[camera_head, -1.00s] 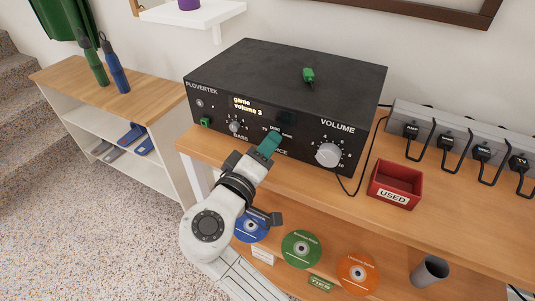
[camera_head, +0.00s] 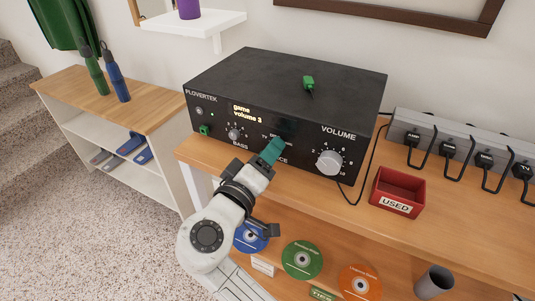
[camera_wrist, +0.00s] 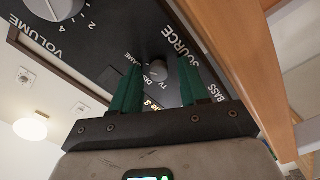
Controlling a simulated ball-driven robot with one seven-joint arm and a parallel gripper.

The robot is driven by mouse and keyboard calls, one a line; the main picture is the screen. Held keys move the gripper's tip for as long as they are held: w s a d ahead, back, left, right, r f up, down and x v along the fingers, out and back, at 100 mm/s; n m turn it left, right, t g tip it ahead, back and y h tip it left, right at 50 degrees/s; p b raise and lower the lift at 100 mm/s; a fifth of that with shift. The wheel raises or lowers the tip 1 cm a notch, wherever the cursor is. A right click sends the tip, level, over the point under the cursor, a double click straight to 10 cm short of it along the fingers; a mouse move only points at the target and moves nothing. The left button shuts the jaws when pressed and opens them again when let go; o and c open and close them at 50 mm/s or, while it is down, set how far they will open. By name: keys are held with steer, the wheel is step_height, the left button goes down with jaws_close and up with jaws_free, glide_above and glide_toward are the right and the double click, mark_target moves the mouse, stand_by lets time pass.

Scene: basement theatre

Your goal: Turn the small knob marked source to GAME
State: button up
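The black amplifier (camera_head: 290,85) stands on the wooden shelf. Its display (camera_head: 241,111) reads "game" and "volume 3". In the wrist view the small source knob (camera_wrist: 157,70) shows below the word SOURCE, with TV, DISC and GAME printed around it. My gripper (camera_head: 275,147) has green fingers and hides the knob in the head view. In the wrist view my gripper (camera_wrist: 158,78) is open, a finger on each side of the knob with visible gaps. The fingers appear short of the panel; exact depth is unclear. The knob's pointer is too small to read.
The large volume knob (camera_head: 329,162) is right of my gripper, and the bass knob (camera_head: 234,134) is left of it. A red USED box (camera_head: 398,190) and a power strip (camera_head: 450,140) stand on the right.

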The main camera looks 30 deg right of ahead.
steer(key=p+v, duration=0.1)
steer(key=v, duration=0.9)
steer(key=shift+s+a, duration=0.2)
steer(key=shift+a, duration=0.15)
stand_by(0.4)
